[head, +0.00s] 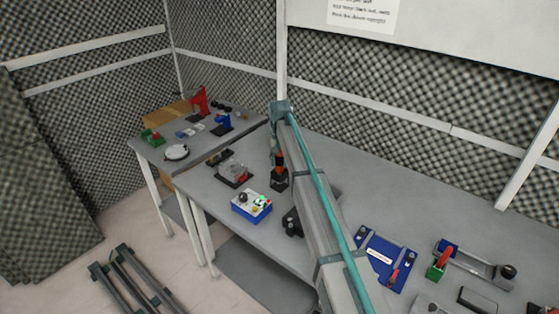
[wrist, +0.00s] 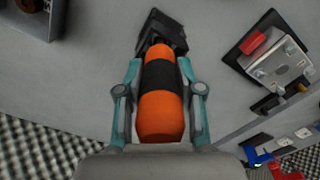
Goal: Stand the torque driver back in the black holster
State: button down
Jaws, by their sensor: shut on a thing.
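The torque driver (wrist: 161,110) has an orange handle with a black band. My gripper (wrist: 160,92) is shut on it, with a teal finger on each side of the handle. In the head view the driver (head: 281,158) is roughly upright below my wrist. The black holster (wrist: 161,33) lies directly beyond the driver's far end in the wrist view. In the head view the holster (head: 279,183) stands on the bench right under the driver. The driver's lower end is hidden, so I cannot tell whether it is inside the holster.
A grey device on a dark base (head: 234,173) and a blue control box (head: 251,206) stand left of the holster. A dark object (head: 293,223) lies in front. A blue fixture (head: 386,259) is at right. Bare bench shows behind my arm.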

jog(key=shift+f, duration=0.85)
jog(key=c, duration=0.7)
grip_release()
jog(key=shift+o, duration=0.2)
notch_tip(320, 180, up, 12)
jog(key=shift+r, duration=0.1)
